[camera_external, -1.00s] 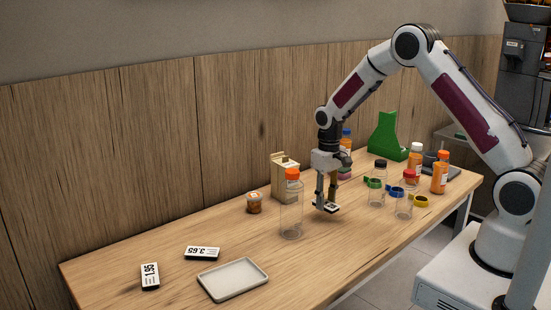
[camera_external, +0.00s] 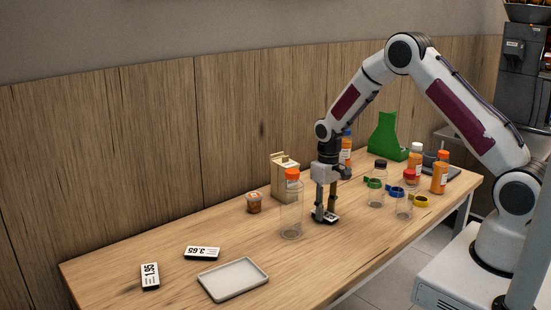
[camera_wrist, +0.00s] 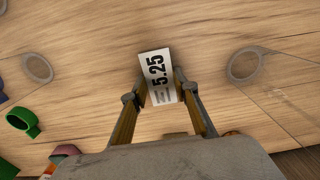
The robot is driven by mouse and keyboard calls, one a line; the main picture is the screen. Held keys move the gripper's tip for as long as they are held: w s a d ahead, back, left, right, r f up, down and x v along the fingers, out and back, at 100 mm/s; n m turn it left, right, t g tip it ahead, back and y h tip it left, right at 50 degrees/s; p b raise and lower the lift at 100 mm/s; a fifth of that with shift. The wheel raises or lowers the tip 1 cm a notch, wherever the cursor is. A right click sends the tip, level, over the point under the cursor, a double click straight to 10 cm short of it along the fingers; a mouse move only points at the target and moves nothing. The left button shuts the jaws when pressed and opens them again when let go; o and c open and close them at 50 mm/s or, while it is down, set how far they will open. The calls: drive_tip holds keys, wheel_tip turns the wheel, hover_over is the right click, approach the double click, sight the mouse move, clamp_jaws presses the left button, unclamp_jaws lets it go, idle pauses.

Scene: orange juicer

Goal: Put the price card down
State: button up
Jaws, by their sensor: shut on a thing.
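The price card (camera_wrist: 158,76), white with a dark edge and reading 5.25, is between the fingertips of my gripper (camera_wrist: 160,92) in the wrist view. In the external view my gripper (camera_external: 325,212) points straight down, shut on the card (camera_external: 329,218). The card is at or just above the wooden table top (camera_external: 260,230); I cannot tell whether it touches. Two other price cards lie on the table at the left, one reading 1.55 (camera_external: 150,276) and one reading 3.65 (camera_external: 202,253).
A clear bottle with an orange cap (camera_external: 291,210) stands just left of my gripper. Clear bottles (camera_external: 377,190) (camera_external: 404,205) and coloured rings (camera_external: 420,201) stand to the right. A carton (camera_external: 284,180) is behind. A white tray (camera_external: 232,291) lies at the front left.

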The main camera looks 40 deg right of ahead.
sight(325, 214)
drive_tip(key=o, duration=1)
wheel_tip(325, 214, up, 12)
idle(0.4)
drive_tip(key=shift+r, duration=0.15)
idle(0.3)
